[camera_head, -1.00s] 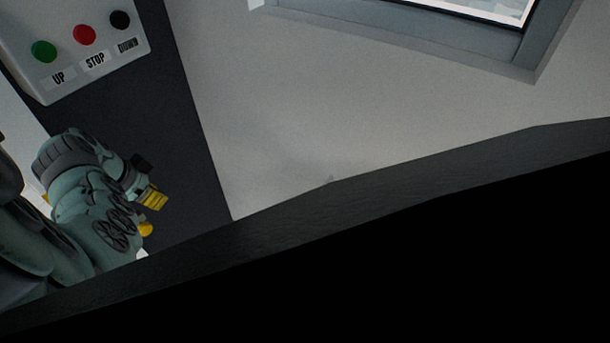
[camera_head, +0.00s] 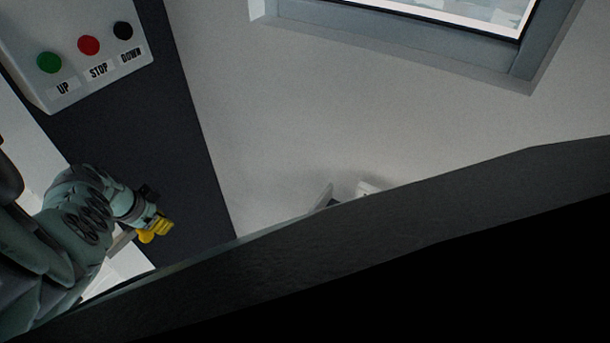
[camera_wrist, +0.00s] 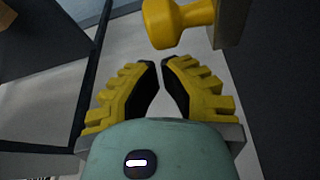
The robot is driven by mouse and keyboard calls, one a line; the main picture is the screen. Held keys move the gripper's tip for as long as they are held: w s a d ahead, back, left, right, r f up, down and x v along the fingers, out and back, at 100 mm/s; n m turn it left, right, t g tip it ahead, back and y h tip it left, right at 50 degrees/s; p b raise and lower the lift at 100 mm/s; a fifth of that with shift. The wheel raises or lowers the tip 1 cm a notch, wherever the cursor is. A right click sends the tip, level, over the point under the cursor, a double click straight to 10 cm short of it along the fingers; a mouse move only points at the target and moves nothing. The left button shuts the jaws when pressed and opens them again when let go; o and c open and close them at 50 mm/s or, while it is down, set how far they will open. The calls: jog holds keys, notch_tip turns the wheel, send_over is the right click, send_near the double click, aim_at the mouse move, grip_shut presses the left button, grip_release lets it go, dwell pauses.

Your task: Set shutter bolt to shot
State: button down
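A yellow knob (camera_wrist: 178,22) stands out from a grey bar or plate (camera_wrist: 231,20) at the top of the wrist view, and looks like the bolt's handle. In the head view a yellow knob (camera_head: 146,237) shows just beside my gripper. My gripper (camera_wrist: 159,63) has yellow ribbed fingers with black pads. The fingertips are drawn together with only a sliver between them, and nothing is held. They point at the knob from just below it in the wrist view, apart from it. The rest of the bolt is hidden.
A control box (camera_head: 60,25) with green, red and black buttons labelled UP, STOP and DOWN is on the dark panel (camera_head: 180,130) at upper left. A framed window (camera_head: 515,60) is at upper right. A broad dark edge (camera_head: 400,205) blocks the lower head view.

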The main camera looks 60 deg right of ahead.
aim_at(141, 239)
jog(key=shift+a, duration=0.45)
jog(key=a, duration=0.5)
jog(key=shift+a+b, duration=0.1)
jog(key=shift+b, duration=0.3)
